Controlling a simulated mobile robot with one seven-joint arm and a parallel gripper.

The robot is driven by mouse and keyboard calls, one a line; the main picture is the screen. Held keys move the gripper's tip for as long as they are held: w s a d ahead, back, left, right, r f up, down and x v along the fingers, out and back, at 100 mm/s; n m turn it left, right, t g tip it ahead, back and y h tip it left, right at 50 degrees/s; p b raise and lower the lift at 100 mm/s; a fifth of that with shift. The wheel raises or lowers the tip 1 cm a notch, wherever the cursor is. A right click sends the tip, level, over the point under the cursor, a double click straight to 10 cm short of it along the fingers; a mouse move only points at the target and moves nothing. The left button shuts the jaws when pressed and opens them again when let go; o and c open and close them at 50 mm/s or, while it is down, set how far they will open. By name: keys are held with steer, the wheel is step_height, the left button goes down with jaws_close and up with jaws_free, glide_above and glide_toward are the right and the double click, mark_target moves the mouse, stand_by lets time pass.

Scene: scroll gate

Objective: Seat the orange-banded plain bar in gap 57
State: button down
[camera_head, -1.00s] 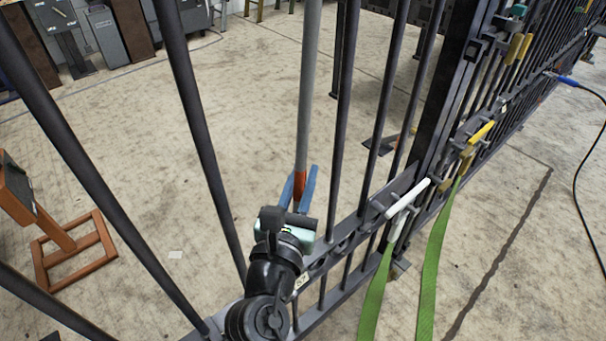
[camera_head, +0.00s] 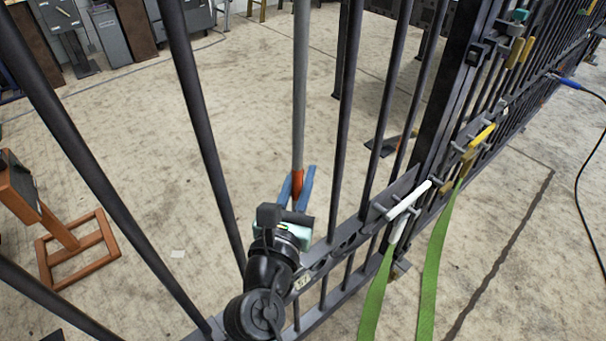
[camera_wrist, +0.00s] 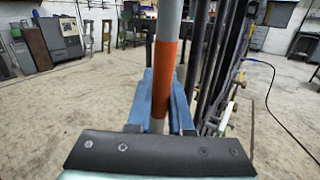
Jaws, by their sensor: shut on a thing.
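The orange-banded plain bar (camera_head: 299,95) is grey and stands nearly upright in the head view. Its orange band (camera_wrist: 165,66) shows in the wrist view just above and between the fingers. My gripper (camera_head: 298,182) has blue fingers shut on the bar at its band. The fingers also show in the wrist view (camera_wrist: 160,100). The bar's lower end is hidden behind the gripper. The gate (camera_head: 352,228) has a lower rail with holes, beside and below my gripper. A small label (camera_head: 302,281) sits on the rail by my wrist; its number is too small to read surely.
Dark gate bars (camera_head: 343,120) stand close to the right, and others (camera_head: 195,110) to the left. A white-handled clamp (camera_head: 408,200) and green straps (camera_head: 432,265) are at the right. An orange stand (camera_head: 75,245) is on the floor at left.

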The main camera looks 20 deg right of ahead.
steer(key=shift+w+a+p, duration=0.4)
steer(key=shift+w+p, duration=0.3)
steer(key=shift+w, duration=0.1)
stand_by(0.6)
steer(key=c, duration=0.7)
jaws_free()
steer(key=shift+c, duration=0.2)
steer(key=p+v, duration=0.1)
steer(key=v, duration=1.2)
